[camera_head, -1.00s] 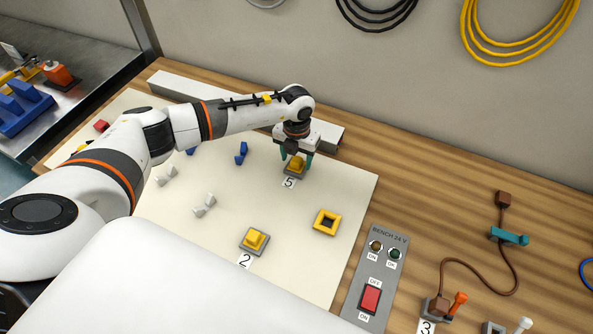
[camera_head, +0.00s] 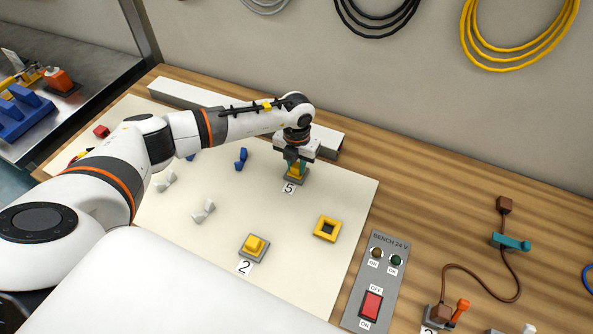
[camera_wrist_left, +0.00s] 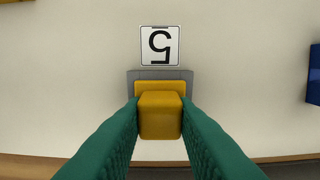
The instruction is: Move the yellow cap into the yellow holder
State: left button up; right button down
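A yellow cap (camera_head: 295,173) sits at the grey base (camera_head: 290,180) behind label 5; it also shows in the left wrist view (camera_wrist_left: 160,116). My left gripper (camera_head: 297,168) points down over it. Its teal fingers touch both sides of the cap's block, and they partly hide it in the head view. The yellow holder, a square frame with a dark open middle (camera_head: 317,228), lies on the pale board to the right and nearer. A second yellow cap (camera_head: 255,246) sits on a grey base by label 2. My right gripper is not in view.
A grey channel (camera_head: 328,140) runs along the back of the pale board (camera_head: 215,245). Blue (camera_head: 241,158) and white (camera_head: 204,211) pieces lie to the left. A grey switch panel (camera_head: 378,275) stands right of the board. The board between label 5 and the holder is clear.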

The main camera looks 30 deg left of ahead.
aim_at(297, 165)
pick_arm(q)
jog(key=c, duration=0.4)
jog(key=shift+c, duration=0.2)
jog(key=shift+r, duration=0.35)
jog(key=shift+r+p, duration=2)
jog(key=shift+r, duration=0.5)
